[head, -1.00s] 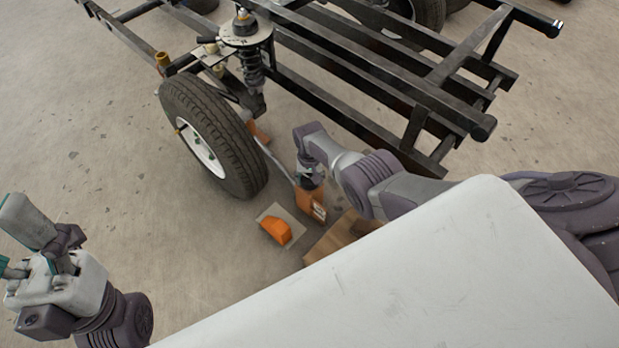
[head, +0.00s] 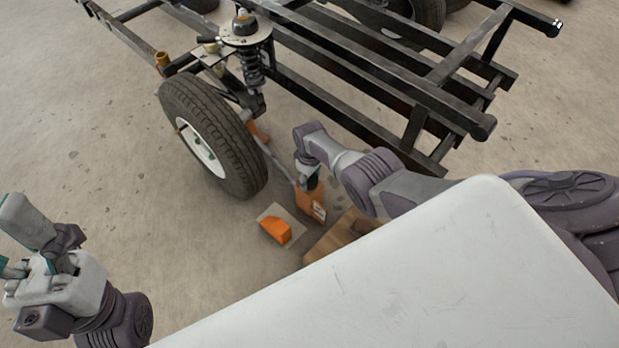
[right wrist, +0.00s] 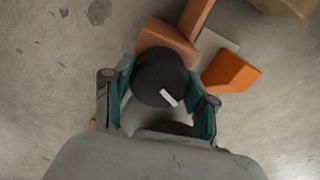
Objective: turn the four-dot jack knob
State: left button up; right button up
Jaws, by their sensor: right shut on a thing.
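In the right wrist view a round black knob (right wrist: 160,80) with one white bar on its top sits between the teal-padded fingers of my right gripper (right wrist: 163,88), which is shut on it. The knob stands beside the orange jack body (right wrist: 170,45). In the head view the orange jack (head: 311,198) is on the floor right of the wheel, and my right gripper (head: 308,176) reaches down to it, mostly hidden by its own wrist. I cannot make out any dots. My left gripper (head: 12,240) is at the lower left edge, partly cut off, empty, its fingers apart.
A wheel (head: 205,140) and spring strut (head: 253,70) hang on a black frame (head: 390,90) close to my right arm. An orange wedge on a grey plate (head: 276,230) and a wooden block (head: 340,238) lie nearby. The floor at left is clear.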

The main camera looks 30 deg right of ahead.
jog(key=n, duration=0.6)
dwell(0.6)
jog(key=o, duration=1.2)
jog(key=shift+c, duration=0.2)
jog(key=shift+w+r, duration=0.1)
jog(key=shift+r, duration=0.5)
notch_tip(320, 180, up, 11)
jog(key=shift+f, duration=0.1)
